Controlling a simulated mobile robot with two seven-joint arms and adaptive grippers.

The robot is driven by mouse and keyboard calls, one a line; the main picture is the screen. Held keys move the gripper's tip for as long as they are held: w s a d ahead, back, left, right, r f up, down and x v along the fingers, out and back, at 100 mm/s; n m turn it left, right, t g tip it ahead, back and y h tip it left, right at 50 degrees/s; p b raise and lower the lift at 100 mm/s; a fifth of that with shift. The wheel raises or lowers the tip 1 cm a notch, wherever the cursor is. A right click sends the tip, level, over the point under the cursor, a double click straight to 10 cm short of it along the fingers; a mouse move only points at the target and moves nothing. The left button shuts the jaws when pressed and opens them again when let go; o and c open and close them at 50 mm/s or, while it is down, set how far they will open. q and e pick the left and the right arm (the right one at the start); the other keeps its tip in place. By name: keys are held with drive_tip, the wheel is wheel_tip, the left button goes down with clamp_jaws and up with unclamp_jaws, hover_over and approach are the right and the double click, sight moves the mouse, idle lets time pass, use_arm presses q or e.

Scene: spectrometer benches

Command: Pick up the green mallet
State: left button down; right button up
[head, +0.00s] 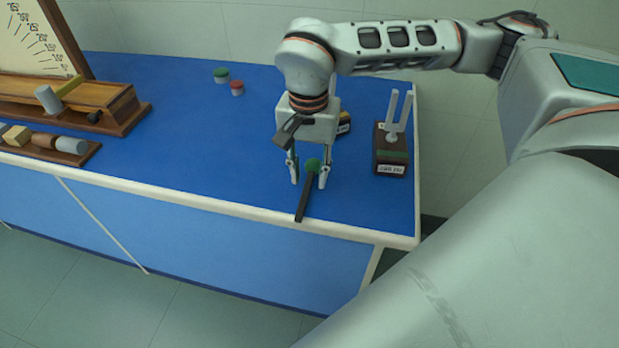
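The green mallet (303,203) has a round green head and a dark handle. It lies near the front edge of the blue bench, its handle pointing toward that edge. My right gripper (309,181) points down over the mallet with its fingers apart. One finger is on each side of the mallet near its head, with a visible gap on the left side. Whether the right finger touches it I cannot tell. My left gripper is not in view.
A tuning fork on a dark box (391,162) stands at the right. A yellow-and-black object (344,123) is partly hidden behind my gripper. Green (221,76) and red (237,88) items sit at the back. A wooden instrument (100,105) and a rack of cylinders (85,157) stand at left.

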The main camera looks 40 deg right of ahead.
drive_tip(key=shift+f, duration=0.75)
drive_tip(key=shift+c, duration=0.4)
clamp_jaws()
drive_tip(key=shift+r, duration=0.1)
